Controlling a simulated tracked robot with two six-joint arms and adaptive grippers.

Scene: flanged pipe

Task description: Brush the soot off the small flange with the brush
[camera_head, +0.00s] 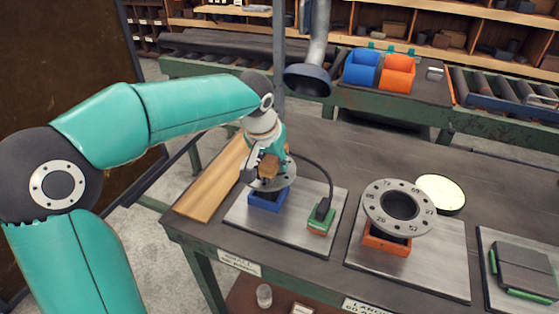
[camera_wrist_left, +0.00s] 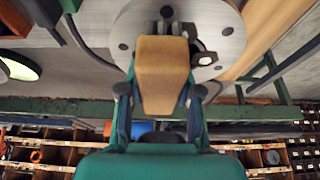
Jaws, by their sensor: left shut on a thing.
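The small flange (camera_head: 288,184) is a grey disc with bolt holes on a blue stand (camera_head: 266,201); it also fills the top of the left wrist view (camera_wrist_left: 222,22). My left gripper (camera_head: 266,170) is shut on the brush (camera_head: 268,167), whose wooden block shows large in the left wrist view (camera_wrist_left: 162,75). The brush is right over the flange, and its bristles are hidden, so I cannot tell whether they touch. I cannot make out soot on the visible part of the flange. My right gripper is out of view.
A large numbered flange (camera_head: 369,198) sits on an orange stand (camera_head: 386,243) to the right. A dark cable curves down to a green block (camera_head: 321,221) beside the small flange. A wooden board (camera_head: 212,185) lies left. A duct nozzle (camera_head: 308,80) hangs behind.

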